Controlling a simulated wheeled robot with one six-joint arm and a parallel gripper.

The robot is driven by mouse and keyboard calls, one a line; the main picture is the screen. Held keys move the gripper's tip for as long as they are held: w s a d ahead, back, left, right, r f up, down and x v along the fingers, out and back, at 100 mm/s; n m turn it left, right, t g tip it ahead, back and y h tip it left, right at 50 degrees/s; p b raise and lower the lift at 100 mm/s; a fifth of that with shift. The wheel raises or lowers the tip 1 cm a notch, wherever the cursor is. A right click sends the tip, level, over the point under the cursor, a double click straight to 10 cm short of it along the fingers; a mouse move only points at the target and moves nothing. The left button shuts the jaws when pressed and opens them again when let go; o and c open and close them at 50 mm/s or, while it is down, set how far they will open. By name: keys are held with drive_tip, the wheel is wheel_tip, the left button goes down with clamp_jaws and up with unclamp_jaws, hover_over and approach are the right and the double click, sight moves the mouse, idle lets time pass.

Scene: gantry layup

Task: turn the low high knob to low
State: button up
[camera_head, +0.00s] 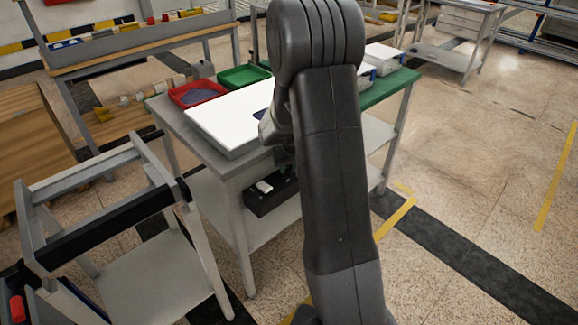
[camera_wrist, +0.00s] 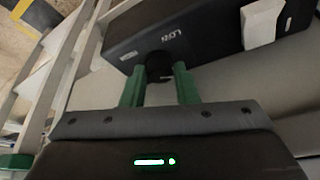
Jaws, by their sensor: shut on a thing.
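A black control box (camera_wrist: 205,28) fills the top of the wrist view, with small white lettering too blurred to read surely. A dark round knob (camera_wrist: 159,66) sticks out from its near face. My gripper (camera_wrist: 159,74) has its green fingers on either side of the knob and is shut on it. The knob's pointer and its setting cannot be made out. In the head view the same box (camera_head: 262,203) is under the workbench top; my arm hides the gripper and knob.
A white block (camera_wrist: 262,22) sits on the box face. The workbench (camera_head: 225,165) carries a white panel (camera_head: 235,115), a red tray (camera_head: 199,93) and a green tray (camera_head: 244,76). A metal cart frame (camera_head: 95,190) stands close on the left. Floor at right is clear.

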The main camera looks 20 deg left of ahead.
drive_tip(key=shift+n, duration=0.3)
drive_tip(key=shift+o, duration=0.2)
drive_tip(key=shift+w+f+n+y+b, duration=0.1)
drive_tip(key=shift+n+y+b, duration=0.2)
drive_tip(key=shift+n, duration=0.3)
drive_tip(key=n+b, duration=0.1)
drive_tip(key=n+g+b, duration=0.1)
drive_tip(key=n, duration=0.1)
drive_tip(key=shift+w+d+f+y+b, duration=0.1)
drive_tip(key=shift+f+y+b, duration=0.05)
drive_tip(key=shift+y+b, duration=0.2)
drive_tip(key=shift+c, duration=0.2)
drive_tip(key=n+g+b, duration=0.2)
drive_tip(key=n, duration=0.2)
drive_tip(key=shift+r+b, duration=0.2)
drive_tip(key=shift+b, duration=0.2)
drive_tip(key=o, duration=1)
